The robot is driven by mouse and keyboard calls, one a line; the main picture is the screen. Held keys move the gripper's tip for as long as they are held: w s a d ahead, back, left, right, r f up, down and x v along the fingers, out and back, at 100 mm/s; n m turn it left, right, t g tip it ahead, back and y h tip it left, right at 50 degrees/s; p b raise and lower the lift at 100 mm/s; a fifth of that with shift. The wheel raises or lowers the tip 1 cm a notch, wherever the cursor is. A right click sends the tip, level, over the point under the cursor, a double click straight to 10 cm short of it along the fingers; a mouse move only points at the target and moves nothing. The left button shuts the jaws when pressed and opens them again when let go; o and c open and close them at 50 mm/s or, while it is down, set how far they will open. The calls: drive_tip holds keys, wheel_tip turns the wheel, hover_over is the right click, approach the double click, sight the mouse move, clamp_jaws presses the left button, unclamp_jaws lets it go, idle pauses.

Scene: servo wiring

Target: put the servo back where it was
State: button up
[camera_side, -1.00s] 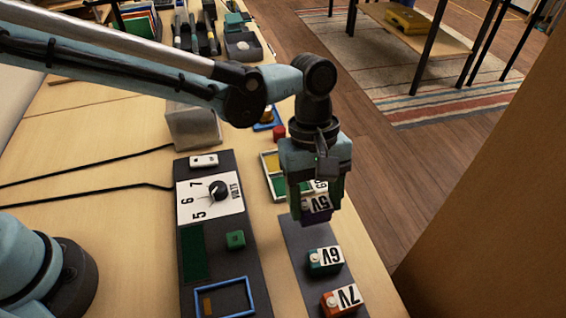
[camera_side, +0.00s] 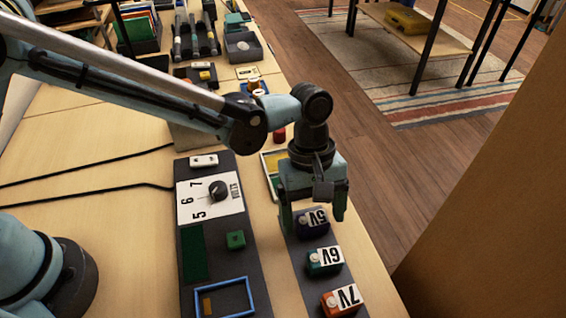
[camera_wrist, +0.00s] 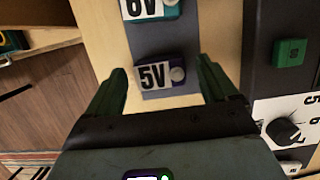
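The purple servo marked 5V (camera_side: 311,223) sits on the dark strip (camera_side: 296,265) at its far end, in line with the teal 6V servo (camera_side: 324,260) and the orange 7V servo (camera_side: 341,300). My gripper (camera_side: 313,214) is open above and around the 5V servo. In the wrist view the 5V servo (camera_wrist: 158,76) lies between the green fingers of my gripper (camera_wrist: 160,70), with a gap on both sides. The 6V servo (camera_wrist: 150,8) is partly cut off there.
The dark panel with the volts dial (camera_side: 217,190), a green block (camera_side: 235,240) and a blue-rimmed tray (camera_side: 223,282) lies left of the strip. A red block (camera_side: 279,136) and tool holders stand farther back. The table's right edge is close to the strip.

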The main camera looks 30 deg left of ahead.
drive_tip(key=v, duration=1.2)
drive_tip(key=a+r+m+t, duration=0.2)
drive_tip(key=a+r, duration=0.1)
drive_tip(key=a, duration=0.4)
drive_tip(key=s+a+f+m+t+y, duration=0.1)
drive_tip(key=s+a+m+t, duration=0.2)
drive_tip(key=a, duration=0.8)
drive_tip(key=s+a+f+m+t+y, duration=0.1)
drive_tip(key=s+a+m+t, duration=0.2)
drive_tip(key=a, duration=0.8)
drive_tip(key=shift+f+m+t, duration=0.3)
drive_tip(key=shift+m+t, duration=0.2)
drive_tip(key=shift+t, duration=0.2)
